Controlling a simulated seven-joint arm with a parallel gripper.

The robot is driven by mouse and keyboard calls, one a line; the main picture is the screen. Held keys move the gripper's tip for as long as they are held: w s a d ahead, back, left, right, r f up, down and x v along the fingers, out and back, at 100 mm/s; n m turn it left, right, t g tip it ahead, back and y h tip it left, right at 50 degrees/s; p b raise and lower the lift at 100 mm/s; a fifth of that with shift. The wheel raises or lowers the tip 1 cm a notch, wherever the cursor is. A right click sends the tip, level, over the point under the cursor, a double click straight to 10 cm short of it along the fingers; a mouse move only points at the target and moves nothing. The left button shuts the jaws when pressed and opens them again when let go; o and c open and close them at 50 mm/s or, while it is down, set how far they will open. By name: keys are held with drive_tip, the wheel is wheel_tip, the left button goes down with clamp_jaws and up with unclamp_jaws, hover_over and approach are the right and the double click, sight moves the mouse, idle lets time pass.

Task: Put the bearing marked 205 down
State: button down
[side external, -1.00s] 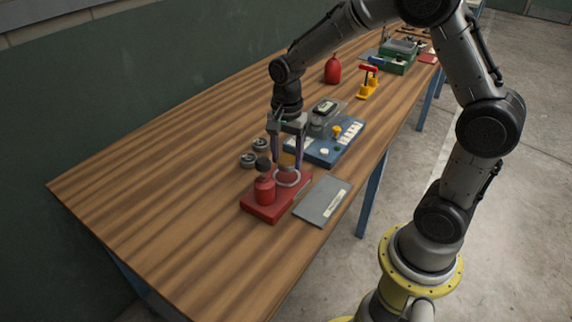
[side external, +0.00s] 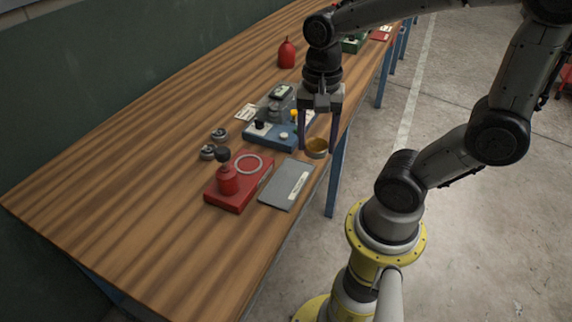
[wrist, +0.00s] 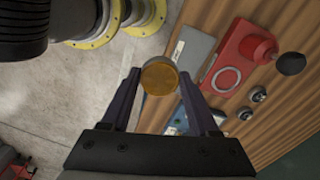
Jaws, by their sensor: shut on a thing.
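My gripper (side external: 317,146) is shut on a short round piece (wrist: 160,77) with an amber face and a greyish rim. The piece (side external: 316,152) is near the table's front edge, just right of the grey plate; whether it touches the wood I cannot tell. No marking on it is readable, so I cannot tell if it is the bearing marked 205. Two small grey rings with dark centres, like bearings, lie on the table, one (side external: 207,152) nearer and one (side external: 219,134) farther. They also show at the right of the wrist view (wrist: 259,94).
A red base (side external: 225,197) carries a pale ring mark and a red knob with a black ball. A grey labelled plate (side external: 275,192) lies beside it. A blue instrument (side external: 270,137) stands behind, left of my gripper. A red bottle (side external: 287,54) is farther back. The left tabletop is clear.

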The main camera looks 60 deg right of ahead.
drive_tip(key=s+d+f, duration=0.1)
drive_tip(key=s, duration=0.5)
drive_tip(key=m, duration=0.1)
hover_over(294, 172)
wheel_tip(294, 172, down, 9)
drive_tip(key=shift+s+f, duration=0.1)
drive_tip(key=shift+f, duration=1.85)
drive_tip(key=shift+f, duration=0.1)
drive_tip(key=shift+c, duration=0.7)
unclamp_jaws()
